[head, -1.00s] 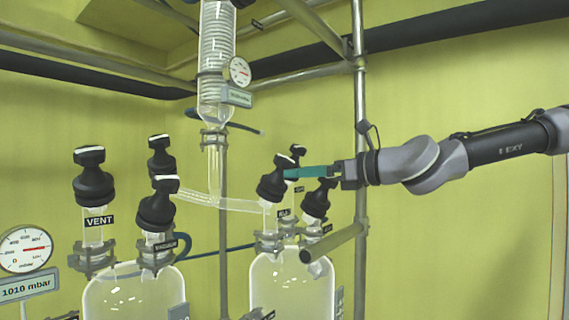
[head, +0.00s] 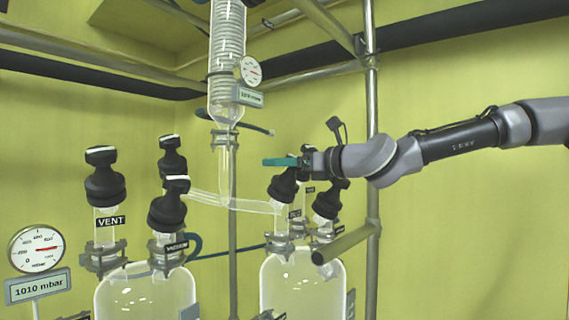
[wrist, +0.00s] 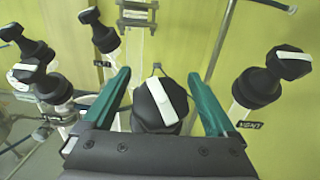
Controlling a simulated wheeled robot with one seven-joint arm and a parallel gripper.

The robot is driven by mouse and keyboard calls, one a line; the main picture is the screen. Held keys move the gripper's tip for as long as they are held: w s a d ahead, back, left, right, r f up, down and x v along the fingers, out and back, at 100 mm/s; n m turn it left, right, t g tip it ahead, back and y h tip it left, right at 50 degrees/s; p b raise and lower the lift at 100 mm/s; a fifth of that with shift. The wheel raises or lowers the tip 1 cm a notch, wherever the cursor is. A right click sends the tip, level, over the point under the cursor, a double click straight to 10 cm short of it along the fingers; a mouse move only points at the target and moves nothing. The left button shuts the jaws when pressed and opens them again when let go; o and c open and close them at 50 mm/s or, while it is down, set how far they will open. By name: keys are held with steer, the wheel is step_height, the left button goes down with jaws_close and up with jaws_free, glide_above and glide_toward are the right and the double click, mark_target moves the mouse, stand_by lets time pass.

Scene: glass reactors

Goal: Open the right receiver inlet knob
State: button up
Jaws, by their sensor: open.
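The right glass receiver (head: 300,285) has several black knobs on top. Its front-left knob (head: 284,186) sits just below the teal fingers of my gripper (head: 268,161); another knob (head: 328,200) stands to the right. A further knob is partly hidden behind my gripper. The labels on this receiver are too small to read, so I cannot tell which is the inlet. In the wrist view my gripper (wrist: 158,75) is open, with a black knob with a white stripe (wrist: 160,103) between its fingers. I cannot tell whether they touch it.
The left receiver (head: 145,295) carries a VENT knob (head: 105,178), a vacuum knob (head: 168,207) and another behind. Another VENT-labelled knob (wrist: 262,82) stands right of my fingers in the wrist view. A vertical metal pole (head: 373,110) and short horizontal bar (head: 346,243) are close to my arm.

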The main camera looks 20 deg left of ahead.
steer(key=c, duration=1.4)
steer(key=shift+n+g, duration=0.5)
